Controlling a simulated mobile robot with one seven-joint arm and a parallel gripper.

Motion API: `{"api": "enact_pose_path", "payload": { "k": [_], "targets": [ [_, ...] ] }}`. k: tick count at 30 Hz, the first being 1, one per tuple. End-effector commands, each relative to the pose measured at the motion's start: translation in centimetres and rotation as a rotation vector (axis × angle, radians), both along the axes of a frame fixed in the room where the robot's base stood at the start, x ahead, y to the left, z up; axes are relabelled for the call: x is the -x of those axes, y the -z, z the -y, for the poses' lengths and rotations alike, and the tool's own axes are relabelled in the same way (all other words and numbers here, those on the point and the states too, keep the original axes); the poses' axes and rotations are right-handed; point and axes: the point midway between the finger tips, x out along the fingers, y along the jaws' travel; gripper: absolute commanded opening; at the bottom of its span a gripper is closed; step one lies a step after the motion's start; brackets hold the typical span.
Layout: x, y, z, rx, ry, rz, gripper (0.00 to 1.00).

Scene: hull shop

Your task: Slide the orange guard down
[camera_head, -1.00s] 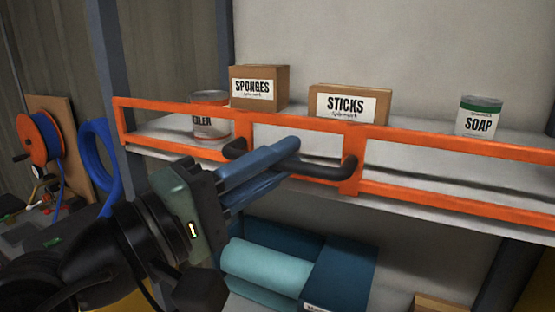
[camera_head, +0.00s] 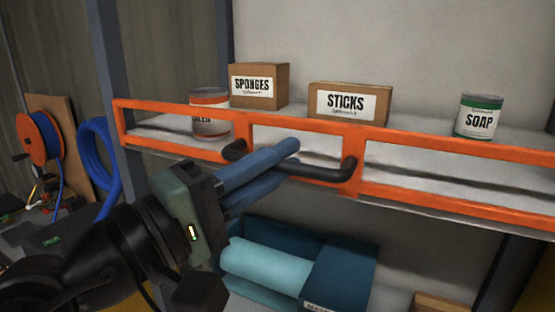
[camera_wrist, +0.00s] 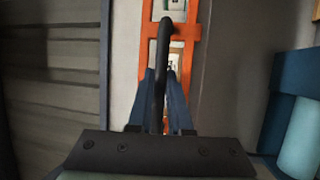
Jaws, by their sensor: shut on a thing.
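The orange guard (camera_head: 440,148) is a long rectangular frame across the front of the shelf. It also shows in the wrist view (camera_wrist: 186,33). A black bar handle (camera_head: 325,172) is fixed to its front between two uprights. My gripper (camera_head: 292,155) has its blue fingers closed around this handle. In the wrist view the handle (camera_wrist: 163,50) runs between the two fingers of my gripper (camera_wrist: 160,85). Part of the handle is hidden behind the fingers in the head view.
On the shelf behind the guard stand a sponges box (camera_head: 259,86), a sticks box (camera_head: 349,104), a soap can (camera_head: 478,117) and another can (camera_head: 209,112). Below are a teal roll (camera_head: 265,262) and a dark blue box (camera_head: 340,275). A blue hose (camera_head: 103,160) hangs at left.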

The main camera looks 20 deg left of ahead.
Motion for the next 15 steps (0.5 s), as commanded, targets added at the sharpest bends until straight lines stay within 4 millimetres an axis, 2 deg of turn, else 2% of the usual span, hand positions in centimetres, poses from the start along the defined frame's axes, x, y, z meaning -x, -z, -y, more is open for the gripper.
{"api": "enact_pose_path", "payload": {
  "k": [1,9,12,15],
  "targets": [
    [0.0,1.4,0.0,0.002,0.000,-0.006,0.00],
    [-0.1,7.2,0.0,0.003,0.002,-0.008,0.00],
    [-0.1,8.6,0.0,0.001,0.001,-0.007,0.00],
    [0.0,9.0,0.0,0.001,0.001,-0.007,0.00]
  ]
}}
